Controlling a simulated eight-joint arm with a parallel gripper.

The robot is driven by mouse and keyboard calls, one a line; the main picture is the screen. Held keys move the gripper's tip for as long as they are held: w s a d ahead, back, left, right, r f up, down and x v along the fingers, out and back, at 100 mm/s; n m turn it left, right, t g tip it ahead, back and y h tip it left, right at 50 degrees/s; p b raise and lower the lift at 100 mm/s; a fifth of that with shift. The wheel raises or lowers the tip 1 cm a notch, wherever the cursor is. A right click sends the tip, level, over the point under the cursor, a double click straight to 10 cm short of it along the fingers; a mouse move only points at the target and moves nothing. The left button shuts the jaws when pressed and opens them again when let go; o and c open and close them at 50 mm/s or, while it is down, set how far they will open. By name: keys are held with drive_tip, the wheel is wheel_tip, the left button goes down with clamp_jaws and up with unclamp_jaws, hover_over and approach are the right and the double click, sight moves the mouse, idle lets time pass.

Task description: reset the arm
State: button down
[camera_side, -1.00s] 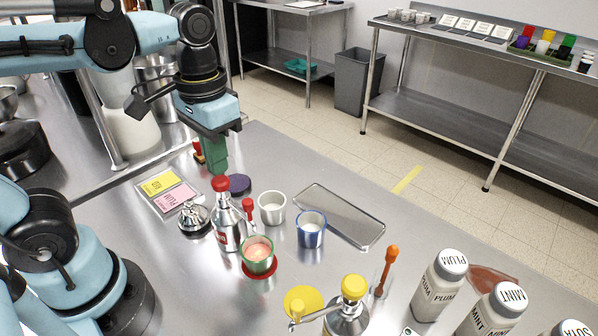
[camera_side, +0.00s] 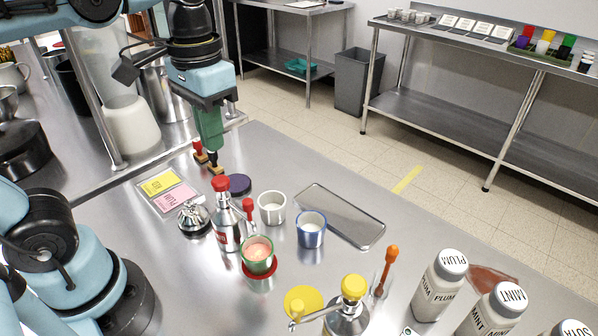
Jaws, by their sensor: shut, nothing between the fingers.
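My gripper (camera_side: 210,147), with green fingers, points down over the back left of the steel counter. It is shut and empty. Its tips are above and close to two small wooden-based stamps, one with a red handle (camera_side: 199,151) and one with a dark handle (camera_side: 214,166). I cannot tell the exact gap between the tips and the dark-handled stamp.
A yellow card (camera_side: 158,183) and a pink card lie left of a red-topped dispenser (camera_side: 226,225). A dark purple disc (camera_side: 238,184), several cups, an empty metal tray (camera_side: 340,217), a yellow-topped dispenser (camera_side: 348,309) and labelled bottles (camera_side: 440,283) stand further forward and right.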

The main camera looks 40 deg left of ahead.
drive_tip(key=shift+r, duration=0.75)
drive_tip(key=w+a+f+t, duration=0.2)
drive_tip(key=w+f+t, duration=0.2)
drive_tip(key=f+t, duration=0.3)
wheel_tip(320, 180, down, 2)
drive_tip(key=shift+w+a+f, duration=0.15)
drive_tip(key=shift+w+a, duration=0.05)
drive_tip(key=shift+a, duration=0.05)
